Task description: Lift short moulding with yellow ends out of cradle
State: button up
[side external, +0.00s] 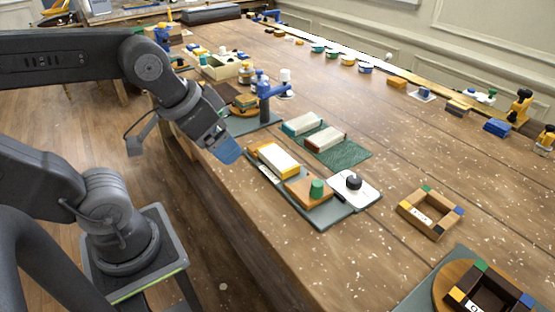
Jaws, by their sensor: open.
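A short cream moulding with yellow ends (278,160) lies near the front edge of the table, on a grey-green board (327,218). A wooden edge shows at its left end; the cradle under it is mostly hidden. My gripper (228,153), with blue fingers, is open and in the air to the left of the moulding, apart from it and near the table edge. The gap between the fingers is hard to see from this side.
Two other mouldings (302,123) (325,139) lie on a green mat (352,153) behind.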

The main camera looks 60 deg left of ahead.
jog(key=w+a+r+n+g, duration=0.2)
jog(key=w+n+g, duration=0.1)
jog(key=w+n, duration=0.45)
jog(key=n+g, duration=0.3)
jog(key=n, duration=0.7)
send_over(278, 156)
notch_tip(278, 156, down, 2)
jog(key=f, duration=0.8)
jog(key=shift+s+d, duration=0.1)
jog(key=shift+s, duration=0.25)
jog(key=shift+w+f, duration=0.15)
jog(key=shift+f, duration=1.25)
jog(key=shift+w+f, duration=0.1)
jog(key=shift+f, duration=1.3)
jog(key=shift+c, duration=0.5)
jog(key=c, duration=0.9)
